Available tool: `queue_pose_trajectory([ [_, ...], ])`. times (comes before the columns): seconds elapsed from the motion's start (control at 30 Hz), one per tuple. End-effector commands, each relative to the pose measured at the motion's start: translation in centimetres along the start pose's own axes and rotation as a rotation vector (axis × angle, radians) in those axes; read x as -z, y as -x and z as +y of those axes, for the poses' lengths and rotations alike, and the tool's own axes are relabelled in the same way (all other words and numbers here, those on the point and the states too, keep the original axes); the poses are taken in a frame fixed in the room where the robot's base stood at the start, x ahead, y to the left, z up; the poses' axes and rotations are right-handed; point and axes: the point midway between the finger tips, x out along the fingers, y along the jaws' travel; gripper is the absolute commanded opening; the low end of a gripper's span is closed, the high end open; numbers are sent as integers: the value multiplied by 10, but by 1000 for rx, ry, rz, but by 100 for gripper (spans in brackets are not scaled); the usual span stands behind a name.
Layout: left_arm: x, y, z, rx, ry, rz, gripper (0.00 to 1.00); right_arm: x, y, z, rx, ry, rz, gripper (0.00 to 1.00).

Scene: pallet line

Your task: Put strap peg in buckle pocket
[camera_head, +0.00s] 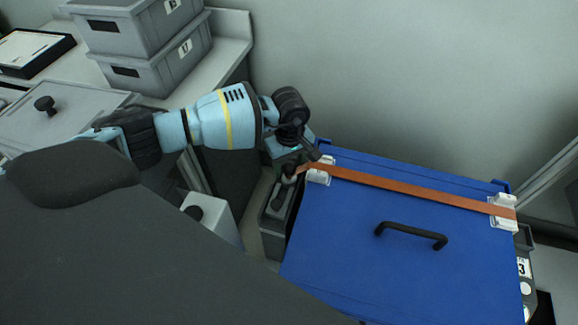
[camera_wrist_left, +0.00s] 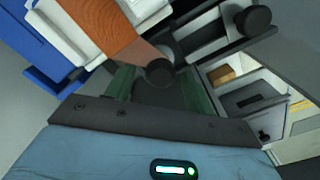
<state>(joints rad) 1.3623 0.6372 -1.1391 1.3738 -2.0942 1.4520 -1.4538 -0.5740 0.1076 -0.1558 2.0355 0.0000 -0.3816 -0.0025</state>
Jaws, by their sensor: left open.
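A brown-orange strap (camera_head: 420,191) runs across the top of a blue crate (camera_head: 350,260). A white buckle (camera_head: 319,172) sits under the strap at the left edge, and a second white buckle (camera_head: 502,210) holds it at the right. The strap's left end hangs past the left buckle. In the left wrist view, a dark round peg (camera_wrist_left: 160,72) is at the strap's free end. My left gripper (camera_head: 297,166) is open at that end, its greenish fingers on either side of the peg. The pocket is hard to make out. My right gripper is not in view.
Grey bins (camera_head: 155,70) are stacked on the bench at the upper left, near a grey lid with a black knob (camera_head: 45,105). A black handle (camera_head: 411,236) stands on the crate top. A dark box (camera_head: 275,222) is close to the crate's left side.

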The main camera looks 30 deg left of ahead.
Motion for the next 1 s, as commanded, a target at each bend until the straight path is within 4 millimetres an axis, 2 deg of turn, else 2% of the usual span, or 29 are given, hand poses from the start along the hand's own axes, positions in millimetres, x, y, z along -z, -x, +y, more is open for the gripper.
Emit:
queue_pose_trajectory([
  [0.3, 0, 65, 0, -2, 0, 2, 53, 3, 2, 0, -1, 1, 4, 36],
  [0.5, 0, 93, 0, 0, -1, 1, 53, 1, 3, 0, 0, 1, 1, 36],
  [0.7, 0, 104, 0, 0, 0, 0, 53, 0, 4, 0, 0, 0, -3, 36],
  [1.0, 0, 105, 0, 1, 0, 0, 53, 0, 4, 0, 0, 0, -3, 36],
])
